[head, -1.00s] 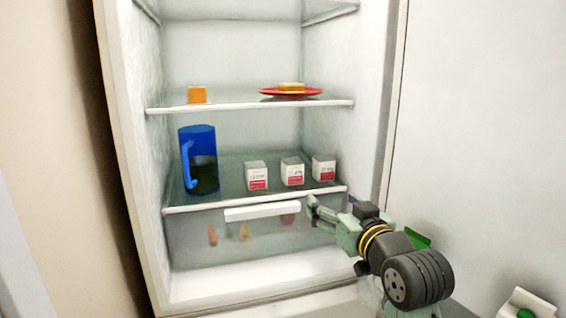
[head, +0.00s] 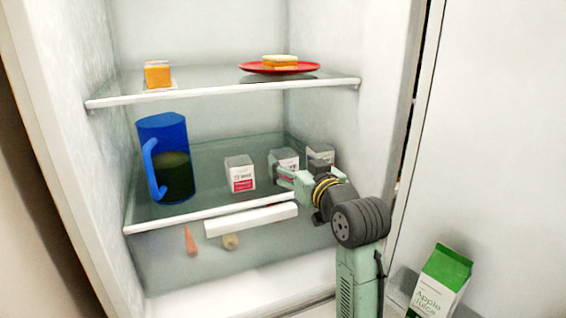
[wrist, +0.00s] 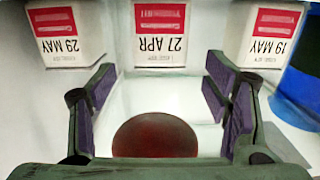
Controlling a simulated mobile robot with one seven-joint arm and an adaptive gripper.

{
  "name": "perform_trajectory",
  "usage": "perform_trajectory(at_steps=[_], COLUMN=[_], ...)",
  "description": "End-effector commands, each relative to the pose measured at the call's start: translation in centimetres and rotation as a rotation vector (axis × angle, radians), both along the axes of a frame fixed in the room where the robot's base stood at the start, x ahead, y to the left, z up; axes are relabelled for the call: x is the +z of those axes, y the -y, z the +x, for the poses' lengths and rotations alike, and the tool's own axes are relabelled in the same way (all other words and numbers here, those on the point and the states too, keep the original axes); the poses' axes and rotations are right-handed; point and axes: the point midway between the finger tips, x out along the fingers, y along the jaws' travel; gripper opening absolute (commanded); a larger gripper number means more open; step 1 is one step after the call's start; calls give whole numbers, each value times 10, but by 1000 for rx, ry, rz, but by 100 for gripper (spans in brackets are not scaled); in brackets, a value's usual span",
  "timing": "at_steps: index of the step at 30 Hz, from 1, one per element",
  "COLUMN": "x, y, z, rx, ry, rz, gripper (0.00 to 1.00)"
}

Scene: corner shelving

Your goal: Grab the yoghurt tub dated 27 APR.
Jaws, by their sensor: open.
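Three white yoghurt tubs with red labels stand in a row on the glass shelf. The tub dated 27 APR (wrist: 160,35) is in the middle in the wrist view, its print upside down; it is the middle tub in the head view (head: 288,156), partly hidden by my gripper. The 29 MAY tub (wrist: 66,32) is on its left in the wrist view and the 19 MAY tub (wrist: 264,35) on its right. My gripper (wrist: 160,85) is open and empty, its fingers pointing toward the 27 APR tub, with a gap still between. It also shows in the head view (head: 278,173).
A blue jug (head: 163,130) stands left of the tubs. The upper shelf (head: 215,86) holds a red plate (head: 247,67) and an orange item (head: 157,76). A white drawer handle (head: 250,220) is below. A green juice carton (head: 440,282) stands outside, right.

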Motion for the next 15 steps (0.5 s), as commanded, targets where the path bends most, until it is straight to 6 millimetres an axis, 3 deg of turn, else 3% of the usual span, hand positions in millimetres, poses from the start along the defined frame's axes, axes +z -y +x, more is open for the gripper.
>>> perform_trajectory(at_steps=[15], x=[-5], y=[-22], z=[53], rx=[0], ry=[-1], rz=[0], gripper=[70])
